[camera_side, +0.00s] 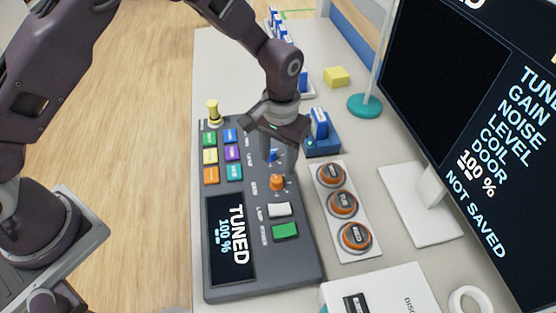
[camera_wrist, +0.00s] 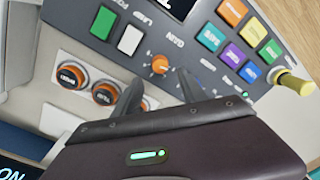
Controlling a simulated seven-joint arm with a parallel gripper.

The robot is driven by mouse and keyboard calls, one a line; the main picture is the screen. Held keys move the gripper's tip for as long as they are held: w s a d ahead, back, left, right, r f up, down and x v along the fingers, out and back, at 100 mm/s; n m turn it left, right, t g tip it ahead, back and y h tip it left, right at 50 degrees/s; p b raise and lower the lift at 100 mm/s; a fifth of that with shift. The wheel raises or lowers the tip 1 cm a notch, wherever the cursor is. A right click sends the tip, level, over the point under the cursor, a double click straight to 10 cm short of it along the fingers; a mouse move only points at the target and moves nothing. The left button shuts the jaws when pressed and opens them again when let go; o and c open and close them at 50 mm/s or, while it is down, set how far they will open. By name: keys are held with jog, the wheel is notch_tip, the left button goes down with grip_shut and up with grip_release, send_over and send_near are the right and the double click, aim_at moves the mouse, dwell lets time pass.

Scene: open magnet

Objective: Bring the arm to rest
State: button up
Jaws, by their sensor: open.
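My gripper (camera_side: 279,154) is open and empty, pointing down above the dark control console. In the wrist view its two fingers (camera_wrist: 158,90) are spread apart, with the orange knob (camera_wrist: 160,64) beyond them and clear of both. The console (camera_side: 306,262) carries this orange knob (camera_side: 277,182), a blue knob (camera_side: 271,155) near the fingers, a white button (camera_side: 279,209) and a green button (camera_side: 285,231). Its small screen (camera_side: 230,245) reads "TUNED 100%". I cannot tell the exact height of the fingertips above the console.
A white plate (camera_side: 356,248) with three orange-ringed round dials stands right of the console. A blue holder (camera_side: 323,145), a yellow block (camera_side: 336,77), a teal-based stand (camera_side: 365,105) and a large monitor (camera_side: 440,80) reading "NOT SAVED" are nearby. A yellow knob (camera_side: 213,112) rises at the console's far-left corner.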

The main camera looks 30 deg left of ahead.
jog(key=s+a+r+t, duration=0.1)
jog(key=s+a+r, duration=0.2)
jog(key=r, duration=0.4)
jog(key=s+a+r+t+h, duration=0.1)
jog(key=s+a+r, duration=0.2)
jog(key=r, duration=0.5)
jog(key=s+a+r+t, duration=0.1)
jog(key=s+a+r, duration=0.2)
jog(key=r, duration=0.4)
jog(key=s+a+r+t, duration=0.1)
jog(key=s+a, duration=0.1)
jog(key=s, duration=0.6)
jog(key=s+a+r+t, duration=0.1)
jog(key=s+a+r, duration=0.1)
jog(key=s, duration=0.6)
jog(key=shift+s+a+t+y, duration=0.2)
jog(key=shift+a+t+y, duration=0.1)
jog(key=shift+a, duration=0.4)
